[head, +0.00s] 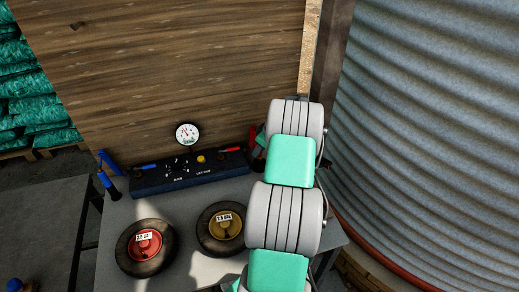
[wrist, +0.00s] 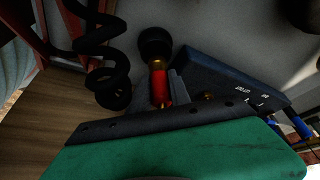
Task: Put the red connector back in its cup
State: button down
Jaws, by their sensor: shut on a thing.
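The red connector (wrist: 162,88), red with a gold collar, shows in the middle of the wrist view. Grey fingers of my gripper (wrist: 160,95) lie on both sides of it, and my gripper is shut on it. A round black piece (wrist: 155,42) is at the connector's far end; I cannot tell whether this is its cup or whether the connector is inside it. In the head view my arm hides most of the gripper and the connector, near the right end of the dark blue panel (head: 165,183).
A black coiled hose (wrist: 97,50) hangs close left of the connector. The panel carries a gauge (head: 187,134), a blue lever (head: 145,167) and a red lever (head: 230,149). Two wheels, red-hubbed (head: 145,246) and yellow-hubbed (head: 223,227), lie in front. A corrugated metal wall (head: 430,120) stands right.

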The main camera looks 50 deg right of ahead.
aim_at(260, 157)
jog(key=shift+s+f+b, duration=0.2)
jog(key=shift+b, duration=0.2)
jog(key=shift+f+b, duration=0.15)
jog(key=shift+b, duration=0.3)
dwell(0.8)
jog(key=shift+f+b, duration=0.85)
jog(key=shift+f, duration=0.1)
jog(key=shift+f, duration=0.1)
jog(key=shift+f+b, duration=0.45)
jog(key=shift+b, duration=0.15)
jog(key=shift+s+a+f+b, duration=0.1)
jog(key=shift+f+b, duration=0.2)
jog(key=shift+b, duration=0.1)
dwell(0.5)
